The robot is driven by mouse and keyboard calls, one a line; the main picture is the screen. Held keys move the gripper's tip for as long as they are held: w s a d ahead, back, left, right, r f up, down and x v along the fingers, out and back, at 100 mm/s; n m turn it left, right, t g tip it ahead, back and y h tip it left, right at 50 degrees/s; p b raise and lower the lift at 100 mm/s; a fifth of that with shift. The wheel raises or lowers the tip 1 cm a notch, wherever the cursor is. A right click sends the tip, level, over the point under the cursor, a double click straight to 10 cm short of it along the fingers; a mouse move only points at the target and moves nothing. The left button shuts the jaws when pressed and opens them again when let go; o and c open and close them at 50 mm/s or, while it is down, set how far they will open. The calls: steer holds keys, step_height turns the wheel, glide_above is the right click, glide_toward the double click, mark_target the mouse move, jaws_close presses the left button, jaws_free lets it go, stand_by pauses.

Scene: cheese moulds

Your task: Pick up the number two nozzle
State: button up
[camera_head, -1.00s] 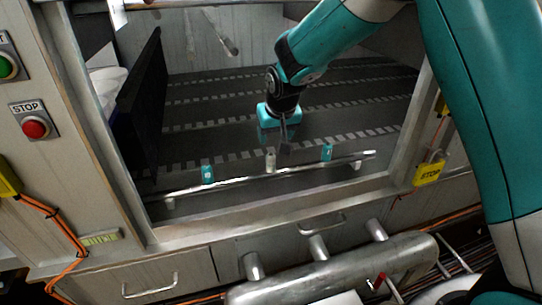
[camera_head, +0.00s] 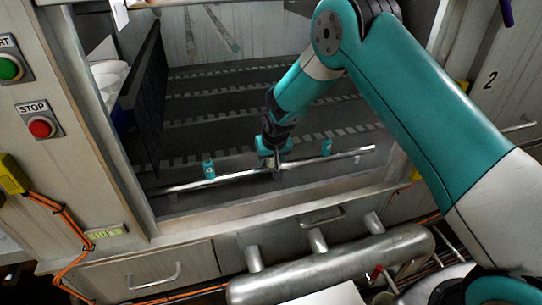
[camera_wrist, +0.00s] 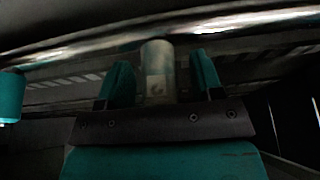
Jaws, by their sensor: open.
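A metal rail (camera_head: 330,158) inside the machine opening carries small nozzles. A pale, whitish nozzle (camera_wrist: 157,68) with a small label hangs at the rail in the wrist view; its mark is too blurred to read surely. My gripper (camera_wrist: 161,82) is open, with one teal finger on each side of this nozzle and gaps visible. In the head view my gripper (camera_head: 277,165) reaches the rail's middle and hides that nozzle. A teal nozzle (camera_head: 208,169) sits to the left, also at the left edge of the wrist view (camera_wrist: 10,97). Another teal nozzle (camera_head: 326,147) sits right.
A dark upright panel (camera_head: 150,100) stands at the opening's left. The slotted dark floor (camera_head: 215,115) behind the rail is clear. The front sill (camera_head: 290,212) and frame edge the opening. A red stop button (camera_head: 40,128) and a metal pipe manifold (camera_head: 330,265) are outside.

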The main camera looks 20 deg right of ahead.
steer(key=c, duration=1)
steer(key=shift+o, duration=0.2)
steer(key=shift+r, duration=0.1)
